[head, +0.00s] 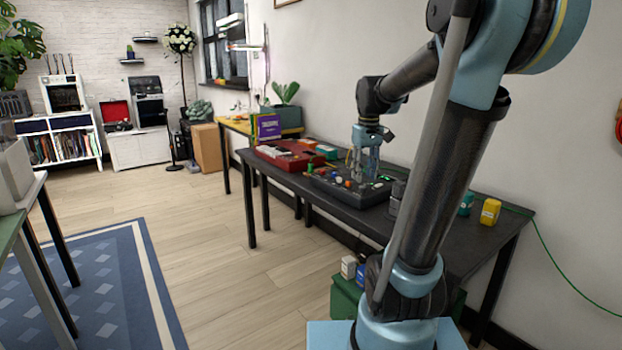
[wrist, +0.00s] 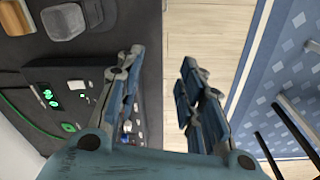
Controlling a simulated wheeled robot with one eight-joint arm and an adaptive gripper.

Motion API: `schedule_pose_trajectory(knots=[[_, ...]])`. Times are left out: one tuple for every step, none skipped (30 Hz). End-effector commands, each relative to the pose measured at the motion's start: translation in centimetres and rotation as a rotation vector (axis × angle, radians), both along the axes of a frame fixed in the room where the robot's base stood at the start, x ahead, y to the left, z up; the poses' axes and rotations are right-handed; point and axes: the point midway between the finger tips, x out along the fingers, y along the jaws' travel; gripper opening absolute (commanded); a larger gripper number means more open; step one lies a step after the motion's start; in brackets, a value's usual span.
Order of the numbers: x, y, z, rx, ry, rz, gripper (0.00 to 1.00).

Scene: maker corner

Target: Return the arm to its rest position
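My gripper (head: 366,165) hangs fingers down over the dark table in the head view, above a black panel (head: 345,187) with coloured knobs and lights. In the wrist view my gripper (wrist: 164,62) has its two fingers spread apart. The gap between them shows only the table edge and the wooden floor, so it is open and holds nothing. My arm reaches out bent from the right of the head view, and its near links hide part of the table.
The dark table (head: 455,238) stands along the wall. On it are a red case (head: 288,155), a yellow container (head: 490,211) and a teal one (head: 466,204). A green crate (head: 346,297) is beneath. Open floor (head: 230,240) lies left of the table, beside a blue rug (head: 100,290).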

Motion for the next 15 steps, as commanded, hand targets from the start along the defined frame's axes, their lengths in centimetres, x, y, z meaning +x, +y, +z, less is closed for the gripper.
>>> schedule_pose_trajectory(knots=[[-1.6,-0.2,-0.6,0.002,-0.006,-0.017,0.35],[-2.4,-0.3,-0.9,0.002,-0.011,-0.029,0.35],[-3.5,-0.4,-1.3,0.004,-0.015,-0.044,0.35],[-4.3,-0.5,-1.7,0.004,-0.018,-0.055,0.35],[-5.1,-0.5,-2.1,0.005,-0.021,-0.067,0.35],[-6.1,-0.7,-2.6,0.007,-0.026,-0.082,0.35],[-6.9,-0.7,-3.0,0.008,-0.031,-0.093,0.35],[-7.7,-0.8,-3.4,0.009,-0.035,-0.105,0.35],[-8.7,-0.9,-4.0,0.011,-0.04,-0.12,0.35],[-9.4,-1.0,-4.5,0.012,-0.043,-0.131,0.35],[-10.2,-1.0,-5.0,0.014,-0.046,-0.143,0.35],[-11.1,-1.1,-5.6,0.015,-0.051,-0.157,0.35],[-11.9,-1.2,-6.1,0.017,-0.054,-0.168,0.35],[-12.6,-1.2,-6.7,0.018,-0.058,-0.18,0.35],[-13.5,-1.3,-7.4,0.019,-0.063,-0.194,0.35]])
